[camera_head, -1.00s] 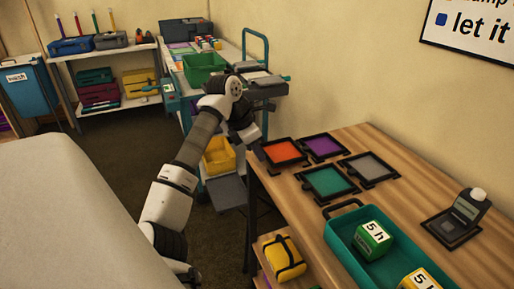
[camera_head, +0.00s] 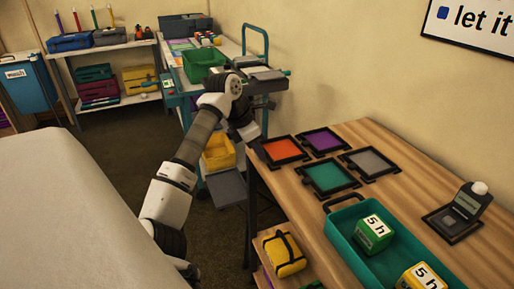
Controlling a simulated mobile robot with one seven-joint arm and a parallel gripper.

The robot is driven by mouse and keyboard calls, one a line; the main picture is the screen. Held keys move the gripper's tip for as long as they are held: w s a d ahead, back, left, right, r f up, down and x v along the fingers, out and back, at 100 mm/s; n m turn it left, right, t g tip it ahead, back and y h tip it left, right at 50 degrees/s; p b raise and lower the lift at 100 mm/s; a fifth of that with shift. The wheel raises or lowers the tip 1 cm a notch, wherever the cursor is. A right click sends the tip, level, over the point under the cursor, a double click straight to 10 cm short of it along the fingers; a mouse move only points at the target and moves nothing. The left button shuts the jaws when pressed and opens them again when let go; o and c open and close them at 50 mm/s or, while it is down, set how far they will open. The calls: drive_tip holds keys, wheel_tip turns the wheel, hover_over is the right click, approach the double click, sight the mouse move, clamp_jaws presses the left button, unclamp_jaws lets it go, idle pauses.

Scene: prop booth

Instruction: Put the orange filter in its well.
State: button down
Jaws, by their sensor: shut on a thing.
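The orange filter (camera_head: 286,149) is a flat orange square in a black frame at the far left corner of the wooden table. My arm bends down from its elbow, and my gripper (camera_head: 262,151) is small and dark at the left edge of this frame. It appears shut on the orange filter. The fingertips are too small and dark to make out. I cannot tell whether the filter is seated in its well or just above it, as the well under it is hidden.
Purple (camera_head: 323,141), green (camera_head: 330,177) and grey (camera_head: 370,162) framed squares lie close by on the table (camera_head: 425,180). A teal tray (camera_head: 340,228) with two blocks is nearer. A cart with a green bin (camera_head: 204,62) stands behind my arm.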

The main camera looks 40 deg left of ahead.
drive_tip(key=shift+f, duration=0.2)
drive_tip(key=c, duration=1.3)
unclamp_jaws()
drive_tip(key=shift+o, duration=0.2)
drive_tip(key=v, duration=1.4)
drive_tip(key=shift+b, duration=0.45)
drive_tip(key=shift+f, duration=0.1)
